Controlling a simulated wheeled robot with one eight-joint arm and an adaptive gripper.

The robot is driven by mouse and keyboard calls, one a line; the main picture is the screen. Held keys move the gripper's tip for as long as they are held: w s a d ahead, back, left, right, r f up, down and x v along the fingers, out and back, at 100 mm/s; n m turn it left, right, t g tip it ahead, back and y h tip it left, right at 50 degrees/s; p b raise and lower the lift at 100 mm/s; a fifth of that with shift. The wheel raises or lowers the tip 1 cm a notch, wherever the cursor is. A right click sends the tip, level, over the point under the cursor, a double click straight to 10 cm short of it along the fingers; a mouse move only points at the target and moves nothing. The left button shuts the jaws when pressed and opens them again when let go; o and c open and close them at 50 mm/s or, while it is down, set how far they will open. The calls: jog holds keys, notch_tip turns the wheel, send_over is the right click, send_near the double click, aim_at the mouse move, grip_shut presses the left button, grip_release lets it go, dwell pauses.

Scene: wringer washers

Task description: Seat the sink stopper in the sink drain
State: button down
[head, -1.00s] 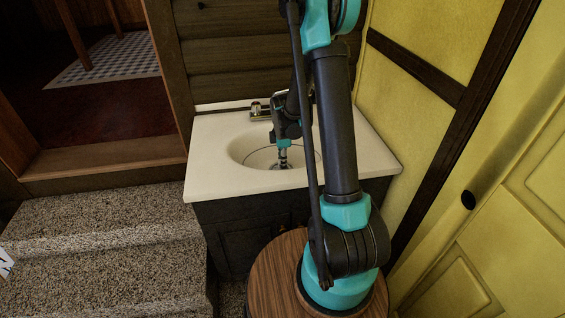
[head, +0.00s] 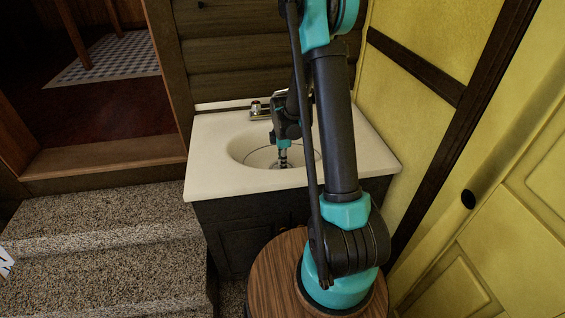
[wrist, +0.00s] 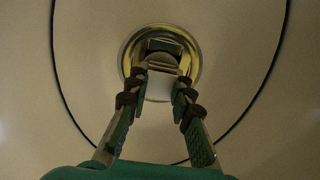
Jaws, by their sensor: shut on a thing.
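The sink stopper (wrist: 161,88) is a small, pale metallic piece between my fingertips in the wrist view. My gripper (wrist: 157,97) is shut on it; the gripper (head: 283,158) also shows down inside the sink basin in the head view. The sink drain (wrist: 190,48) is a round, brass-coloured metal ring on the basin floor, just beyond the fingertips. The stopper overlaps the drain opening in the wrist view and hides part of it. I cannot tell whether the stopper touches the drain or is held above it.
The white sink (head: 215,165) sits on a dark cabinet, with a faucet (head: 259,110) at its back. A thin dark line (wrist: 277,62) circles the drain. A yellow wall (head: 400,85) stands close on the right, and carpeted steps (head: 100,235) rise on the left.

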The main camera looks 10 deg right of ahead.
jog(key=shift+f, duration=0.3)
dwell(1.5)
jog(key=c, duration=0.8)
grip_release()
jog(key=shift+r, duration=0.1)
jog(key=shift+r, duration=3.4)
